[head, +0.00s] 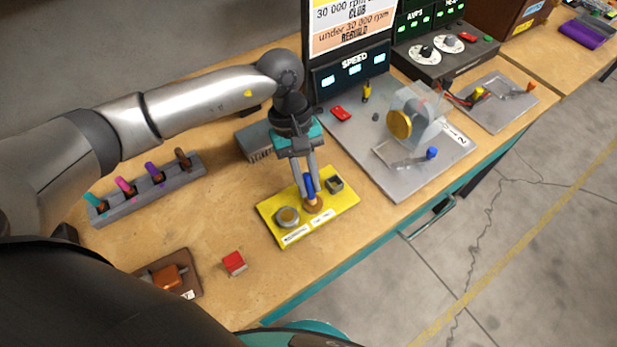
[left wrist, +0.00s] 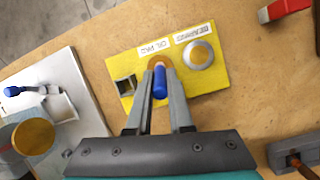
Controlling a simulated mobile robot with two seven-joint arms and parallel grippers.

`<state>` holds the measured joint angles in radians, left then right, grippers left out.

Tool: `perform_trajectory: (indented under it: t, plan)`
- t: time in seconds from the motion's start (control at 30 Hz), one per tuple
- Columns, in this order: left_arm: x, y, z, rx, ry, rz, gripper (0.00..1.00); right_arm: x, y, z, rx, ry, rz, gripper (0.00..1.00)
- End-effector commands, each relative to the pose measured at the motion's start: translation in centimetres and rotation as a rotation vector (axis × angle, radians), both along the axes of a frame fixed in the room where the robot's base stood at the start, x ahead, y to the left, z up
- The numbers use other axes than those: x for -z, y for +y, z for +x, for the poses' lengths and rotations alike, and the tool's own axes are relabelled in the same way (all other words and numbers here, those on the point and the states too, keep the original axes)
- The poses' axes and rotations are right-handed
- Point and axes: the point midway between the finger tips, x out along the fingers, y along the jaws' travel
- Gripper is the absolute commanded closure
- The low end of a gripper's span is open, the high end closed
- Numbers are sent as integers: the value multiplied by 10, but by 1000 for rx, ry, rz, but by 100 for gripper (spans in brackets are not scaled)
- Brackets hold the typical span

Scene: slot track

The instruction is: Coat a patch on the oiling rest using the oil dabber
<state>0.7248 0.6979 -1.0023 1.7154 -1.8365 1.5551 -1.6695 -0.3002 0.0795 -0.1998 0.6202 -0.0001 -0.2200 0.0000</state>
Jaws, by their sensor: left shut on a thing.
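The yellow plate (head: 270,209), which I take for the oiling rest, lies flat on the bench. It bears a round brown pad (head: 314,207), a silver ring-shaped part (head: 288,216) and a small dark square cup (head: 335,184). Its labels read about "OIL PAD" and "BEARING" in the left wrist view. My left gripper (head: 306,184) points down over the plate, shut on the blue-handled oil dabber (left wrist: 160,83). The dabber's lower end is at the brown pad; whether it touches, I cannot tell. My right gripper is out of view.
A grey rack (head: 150,196) with several coloured-handled tools stands left. A red block (head: 234,263) and a brown tray (head: 190,287) lie in front. A grey base plate (head: 400,185) with a gold disc (head: 399,124) and clear guard is right. Bare wood surrounds the yellow plate.

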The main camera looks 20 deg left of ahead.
Motion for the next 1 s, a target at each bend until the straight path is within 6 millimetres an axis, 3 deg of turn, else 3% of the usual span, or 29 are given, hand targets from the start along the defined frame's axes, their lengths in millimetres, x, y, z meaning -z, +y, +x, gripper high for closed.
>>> perform_trajectory:
  t: [0.7, 1.0]
  plan:
    - [-62, 0, 2, -1, -6, -3, 100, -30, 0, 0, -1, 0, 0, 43]
    - [-66, -1, 2, 0, -5, -4, 100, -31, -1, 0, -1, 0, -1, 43]
